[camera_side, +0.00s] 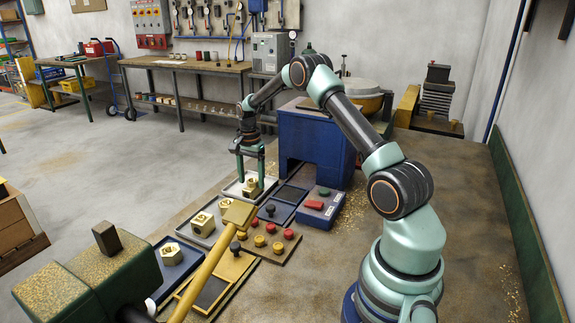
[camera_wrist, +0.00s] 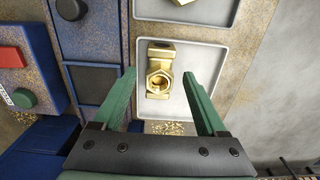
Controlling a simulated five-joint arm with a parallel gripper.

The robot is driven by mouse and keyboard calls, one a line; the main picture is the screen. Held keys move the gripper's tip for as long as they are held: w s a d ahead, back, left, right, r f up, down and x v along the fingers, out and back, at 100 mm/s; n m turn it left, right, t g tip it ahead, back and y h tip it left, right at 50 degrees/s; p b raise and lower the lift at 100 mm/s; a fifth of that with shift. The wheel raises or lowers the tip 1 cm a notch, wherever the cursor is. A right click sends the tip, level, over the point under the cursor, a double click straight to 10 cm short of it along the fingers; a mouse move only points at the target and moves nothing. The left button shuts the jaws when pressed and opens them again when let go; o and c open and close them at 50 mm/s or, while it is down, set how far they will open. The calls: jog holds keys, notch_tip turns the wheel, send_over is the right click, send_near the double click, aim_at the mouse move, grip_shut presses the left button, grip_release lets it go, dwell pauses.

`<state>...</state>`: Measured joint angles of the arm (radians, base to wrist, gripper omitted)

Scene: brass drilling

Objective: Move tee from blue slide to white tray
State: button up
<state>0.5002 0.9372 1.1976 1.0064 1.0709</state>
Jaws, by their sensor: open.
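The brass tee (camera_wrist: 160,70) lies in the white tray (camera_wrist: 203,62) in the wrist view, with its round opening facing up. In the side view the tee (camera_side: 252,187) is partly hidden by my fingers, in the far light tray (camera_side: 231,191). My gripper (camera_side: 251,183) is over this tray, pointing down. In the wrist view my gripper (camera_wrist: 160,75) is open, with a green finger on each side of the tee and a gap to both. A blue slide (camera_wrist: 91,42) with dark pads is left of the tray, without a tee on its visible part.
Another light tray (camera_side: 189,234) with a brass fitting (camera_side: 203,223) stands nearer the camera. A blue tray (camera_side: 153,246) holds another fitting (camera_side: 172,253). A blue control box (camera_side: 321,208) and a board of coloured buttons (camera_side: 290,234) are close by. A blue cabinet (camera_side: 312,135) stands behind.

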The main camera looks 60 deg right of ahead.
aim_at(252, 181)
notch_tip(252, 181, up, 10)
jog(key=s+a+r+n+t, duration=0.15)
jog(key=a+r+n, duration=0.25)
jog(key=a+r, duration=0.4)
jog(key=s+a+r+n+t, duration=0.2)
jog(key=s+a+n+t, duration=0.2)
jog(key=s+a+n, duration=1)
jog(key=s+a, duration=0.2)
jog(key=a, duration=0.1)
jog(key=shift+s+a+r, duration=0.2)
jog(key=shift+s+r, duration=0.05)
jog(key=shift+r, duration=0.1)
